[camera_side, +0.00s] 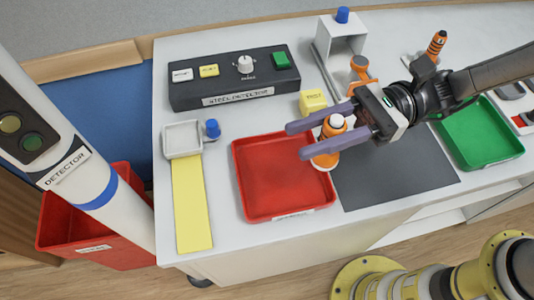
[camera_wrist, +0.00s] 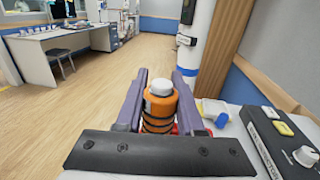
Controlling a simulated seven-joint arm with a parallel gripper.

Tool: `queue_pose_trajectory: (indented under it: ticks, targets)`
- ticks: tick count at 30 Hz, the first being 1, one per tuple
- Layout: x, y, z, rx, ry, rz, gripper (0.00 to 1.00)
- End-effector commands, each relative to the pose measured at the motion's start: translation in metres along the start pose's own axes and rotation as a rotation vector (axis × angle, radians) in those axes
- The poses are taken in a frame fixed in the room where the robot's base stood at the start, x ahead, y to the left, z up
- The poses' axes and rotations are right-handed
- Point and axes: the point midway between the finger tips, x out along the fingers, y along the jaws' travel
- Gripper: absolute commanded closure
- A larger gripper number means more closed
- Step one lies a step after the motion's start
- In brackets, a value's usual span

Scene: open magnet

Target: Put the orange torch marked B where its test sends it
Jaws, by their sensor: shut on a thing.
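My gripper (camera_side: 320,138) is shut on an orange torch (camera_side: 325,158) with a white cap and dark bands. It holds the torch upright over the right side of the red tray (camera_side: 262,208), next to the dark grey mat (camera_side: 400,180). The torch (camera_wrist: 158,105) also shows between my two fingers in the wrist view. No letter on it can be read. A green tray (camera_side: 482,135) lies to the right. The black steel detector box (camera_side: 215,92), with buttons and a knob, stands at the back left.
A yellow labelled block (camera_side: 313,102) stands behind the red tray. A small white tray (camera_side: 182,139) and yellow strip (camera_side: 191,205) lie left. A white detector post (camera_side: 75,170) leans past a red floor bin (camera_side: 60,225). Another orange banded object (camera_side: 437,43) stands back right.

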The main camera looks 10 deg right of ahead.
Motion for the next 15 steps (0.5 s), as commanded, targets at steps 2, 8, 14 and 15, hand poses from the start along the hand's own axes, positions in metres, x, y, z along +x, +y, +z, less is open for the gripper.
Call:
queue_pose_trajectory:
  ticks: [2, 8, 14, 15]
  targets:
    - [0.014, -0.012, -0.009, 0.002, 0.001, 0.003, 1.00]
    - [0.035, -0.033, -0.044, 0.002, 0.001, 0.000, 1.00]
    - [0.045, -0.042, -0.059, -0.001, 0.000, 0.000, 1.00]
    - [0.046, -0.043, -0.061, -0.001, 0.000, 0.000, 1.00]
